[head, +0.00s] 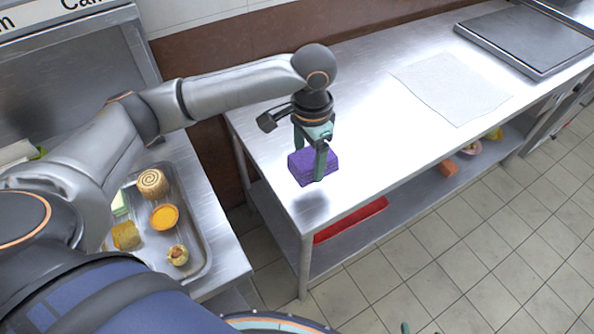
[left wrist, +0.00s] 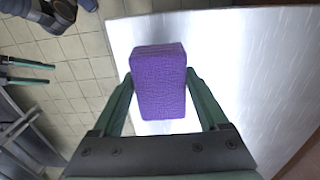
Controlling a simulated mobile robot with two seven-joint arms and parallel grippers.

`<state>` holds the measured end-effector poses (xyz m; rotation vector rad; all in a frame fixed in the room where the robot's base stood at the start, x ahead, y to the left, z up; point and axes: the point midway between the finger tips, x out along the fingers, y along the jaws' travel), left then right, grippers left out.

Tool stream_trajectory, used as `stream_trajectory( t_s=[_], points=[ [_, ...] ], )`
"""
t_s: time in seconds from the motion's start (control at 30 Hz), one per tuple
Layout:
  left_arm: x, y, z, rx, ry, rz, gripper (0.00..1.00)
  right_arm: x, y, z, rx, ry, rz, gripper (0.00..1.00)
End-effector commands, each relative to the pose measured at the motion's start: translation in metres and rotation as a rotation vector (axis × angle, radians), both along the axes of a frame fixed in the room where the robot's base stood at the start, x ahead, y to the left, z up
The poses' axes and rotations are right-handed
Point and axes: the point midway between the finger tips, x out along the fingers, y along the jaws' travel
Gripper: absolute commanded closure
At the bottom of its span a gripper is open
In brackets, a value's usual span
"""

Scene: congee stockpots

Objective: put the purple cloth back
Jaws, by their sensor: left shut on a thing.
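The purple cloth (head: 305,167) is a folded block with stacked layers at its edge. My left gripper (head: 311,158) is shut on it, one finger on each side. The cloth hangs above the near-left corner of the steel table (head: 350,125), with a dark shadow below it on the bare top. In the left wrist view the cloth (left wrist: 160,80) sits between the two green fingers, with floor tiles and the table edge beyond. My right gripper (left wrist: 28,72) shows at the left edge of that view, its fingers apart and empty.
A pale flat sheet (head: 452,87) and a dark flat plate (head: 525,38) lie farther along the table. A red tray (head: 350,219) is on the shelf below. A metal tray (head: 197,262) with several food items is on the left counter. The table's front middle is clear.

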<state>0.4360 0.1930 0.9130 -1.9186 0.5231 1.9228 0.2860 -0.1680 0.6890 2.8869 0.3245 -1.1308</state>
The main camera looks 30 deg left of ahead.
Motion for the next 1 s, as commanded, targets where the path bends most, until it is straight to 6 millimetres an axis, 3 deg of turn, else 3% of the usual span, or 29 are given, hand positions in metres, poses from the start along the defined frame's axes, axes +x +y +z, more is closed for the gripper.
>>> stream_trajectory(
  t_s=[0.1,0.37,0.57,0.97,1.0],
  points=[
    [0.002,0.015,-0.018,0.000,0.000,0.003,0.84,0.000,0.000,-0.003,0.000,0.000,0.000,0.20],
    [0.004,0.030,-0.037,-0.001,-0.001,0.003,0.84,0.000,0.000,-0.005,0.000,-0.001,0.000,0.20],
    [0.004,0.031,-0.064,-0.001,-0.001,0.000,0.84,0.000,0.000,-0.008,-0.001,-0.001,0.001,0.20],
    [0.004,0.030,-0.069,-0.002,-0.001,0.000,0.84,0.000,0.000,-0.006,-0.001,-0.001,0.001,0.20],
    [0.004,0.030,-0.070,-0.001,-0.002,0.000,0.22,0.000,0.000,-0.006,-0.001,-0.001,0.001,0.20]
  ],
)
